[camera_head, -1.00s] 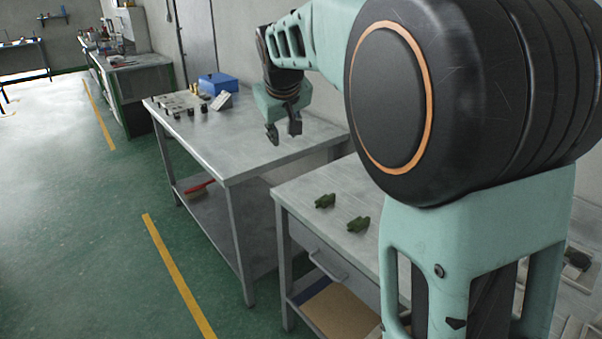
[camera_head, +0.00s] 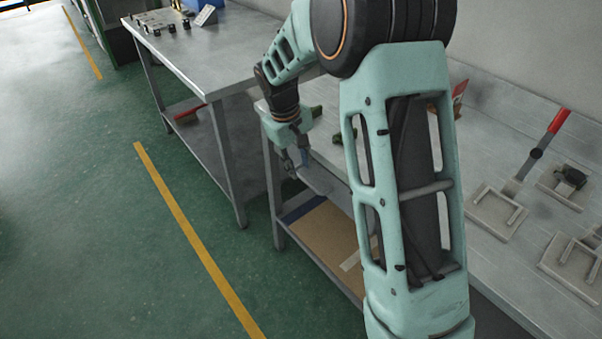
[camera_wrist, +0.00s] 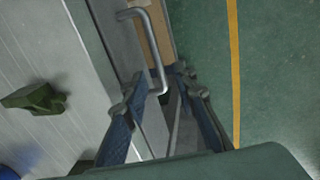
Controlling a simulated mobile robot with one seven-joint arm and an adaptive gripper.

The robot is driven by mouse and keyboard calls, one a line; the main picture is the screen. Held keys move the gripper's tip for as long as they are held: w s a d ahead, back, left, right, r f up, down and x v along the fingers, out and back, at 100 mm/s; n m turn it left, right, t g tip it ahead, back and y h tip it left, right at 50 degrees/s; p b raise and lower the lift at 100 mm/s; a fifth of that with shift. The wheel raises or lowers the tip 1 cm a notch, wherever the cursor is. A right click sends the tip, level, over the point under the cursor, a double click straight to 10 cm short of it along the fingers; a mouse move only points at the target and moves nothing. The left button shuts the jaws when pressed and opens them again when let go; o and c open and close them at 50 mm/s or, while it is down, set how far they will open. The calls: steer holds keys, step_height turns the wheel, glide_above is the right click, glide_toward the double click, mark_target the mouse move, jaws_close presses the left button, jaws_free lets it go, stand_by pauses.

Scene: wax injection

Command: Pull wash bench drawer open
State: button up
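The wash bench (camera_head: 266,119) stands in the middle of the head view, partly behind my arm. Its drawer front (camera_head: 325,185) is under the top, above a lower shelf; I see no clear gap showing it open. The grey bar handle (camera_wrist: 154,50) shows in the wrist view, running along the drawer side of the bench. My gripper (camera_head: 292,166) is at the drawer front, pointing down. In the wrist view its fingers (camera_wrist: 160,88) are apart, with the near end of the handle between or just beyond them. I cannot tell whether they touch it. The handle is hidden in the head view.
A dark green part (camera_wrist: 38,98) lies on the bench top. Brown board (camera_head: 322,238) lies on the lower shelf. A second metal table (camera_head: 205,60) stands behind left. Clamps with a red handle (camera_head: 557,121) are on the right-hand bench. Green floor at left is clear.

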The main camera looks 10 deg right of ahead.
mark_target(302, 177)
steer(key=shift+w+d+f, duration=0.1)
steer(key=shift+d+f, duration=0.05)
steer(key=shift+f, duration=0.65)
steer(key=shift+w+d+f, duration=0.1)
steer(key=shift+d+f, duration=0.05)
steer(key=shift+f, duration=0.6)
steer(key=shift+c, duration=0.2)
jaws_close()
